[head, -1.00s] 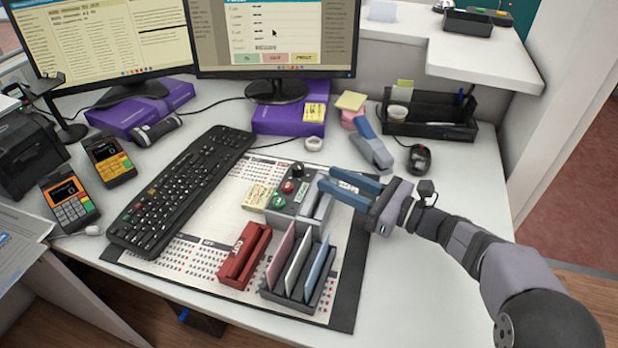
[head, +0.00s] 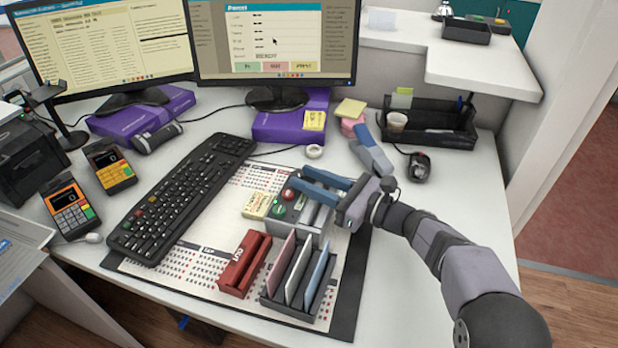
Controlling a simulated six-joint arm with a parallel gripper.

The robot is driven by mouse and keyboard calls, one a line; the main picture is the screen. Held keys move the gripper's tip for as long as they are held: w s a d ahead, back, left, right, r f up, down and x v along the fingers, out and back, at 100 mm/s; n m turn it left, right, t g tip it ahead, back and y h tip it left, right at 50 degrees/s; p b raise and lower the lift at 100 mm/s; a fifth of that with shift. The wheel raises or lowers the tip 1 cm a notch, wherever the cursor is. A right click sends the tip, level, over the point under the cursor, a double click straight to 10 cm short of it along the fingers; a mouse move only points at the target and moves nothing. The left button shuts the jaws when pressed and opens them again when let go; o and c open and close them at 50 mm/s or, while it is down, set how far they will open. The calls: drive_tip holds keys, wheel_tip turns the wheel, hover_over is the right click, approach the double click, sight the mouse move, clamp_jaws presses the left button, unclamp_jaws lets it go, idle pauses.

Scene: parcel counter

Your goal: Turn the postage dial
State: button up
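The grey postage box (head: 293,225) stands on the desk mat, with a red button (head: 288,194) and a green button (head: 279,204) on its top. Its black dial at the far left corner is now mostly hidden by my fingers. My gripper (head: 298,176) reaches in from the right, its two blue fingers apart over the far part of the box. The fingertips lie on either side of where the dial sits. I cannot tell whether they touch it.
A yellow note pad (head: 258,205) lies left of the box. A red holder (head: 243,262) and a dark rack with envelopes (head: 300,275) stand in front. A blue-grey stapler-like object (head: 371,150) is behind my gripper.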

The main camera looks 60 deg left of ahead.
drive_tip(key=shift+a, duration=0.1)
clamp_jaws()
drive_tip(key=shift+s+b, duration=0.1)
drive_tip(key=shift+b, duration=0.3)
drive_tip(key=shift+s+m+t+y+b, duration=0.1)
drive_tip(key=shift+m+t+y+b, duration=0.3)
drive_tip(key=shift+t+b, duration=0.45)
drive_tip(key=shift+b, duration=0.4)
drive_tip(key=shift+m+t, duration=0.25)
drive_tip(key=shift+m, duration=0.15)
